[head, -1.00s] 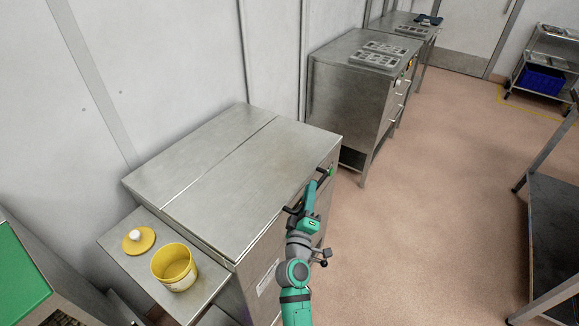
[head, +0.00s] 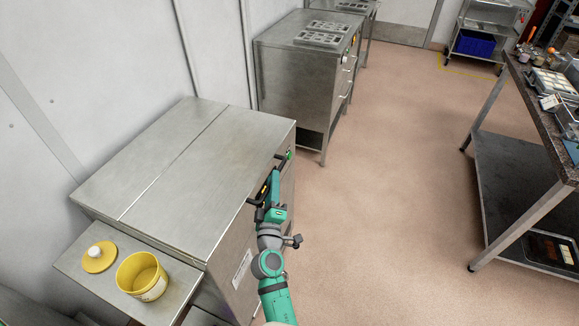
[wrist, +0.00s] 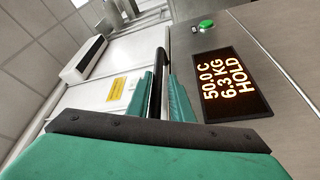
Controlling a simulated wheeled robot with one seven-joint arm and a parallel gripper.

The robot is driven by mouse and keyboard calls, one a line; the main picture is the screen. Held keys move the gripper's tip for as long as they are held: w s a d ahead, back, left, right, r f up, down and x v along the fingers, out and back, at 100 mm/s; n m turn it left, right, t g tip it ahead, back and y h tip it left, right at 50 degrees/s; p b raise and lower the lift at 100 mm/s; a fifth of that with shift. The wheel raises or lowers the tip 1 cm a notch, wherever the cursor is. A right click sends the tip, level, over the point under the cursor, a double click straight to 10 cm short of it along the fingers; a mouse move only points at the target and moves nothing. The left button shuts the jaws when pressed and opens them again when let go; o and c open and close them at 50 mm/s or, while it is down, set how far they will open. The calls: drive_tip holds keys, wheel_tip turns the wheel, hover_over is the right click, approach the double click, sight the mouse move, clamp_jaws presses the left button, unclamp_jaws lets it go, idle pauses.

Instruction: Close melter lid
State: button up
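The melter (head: 231,270) is a steel cabinet at left centre in the head view. Its lid (head: 195,170) lies flat on top, with a seam across it. A dark bar handle (head: 281,157) runs along the front edge of the lid. My gripper (head: 262,205) is at this front edge, partly hidden by my own arm. In the wrist view its two teal fingers (wrist: 160,97) stand on either side of the black handle bar (wrist: 160,65), with a small gap showing; they look open.
A yellow tub (head: 142,277) and its yellow lid (head: 99,257) sit on a side shelf (head: 77,262) at left. Another steel cabinet (head: 285,70) with moulds stands behind. A dark worktable (head: 508,165) stands at right. The floor between is clear.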

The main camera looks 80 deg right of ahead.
drive_tip(key=shift+s+a+f, duration=0.1)
drive_tip(key=shift+s+a, duration=0.05)
drive_tip(key=shift+a, duration=0.05)
drive_tip(key=v, duration=1)
drive_tip(key=shift+s+a, duration=0.1)
drive_tip(key=shift+s, duration=0.1)
drive_tip(key=shift+w+f, duration=0.1)
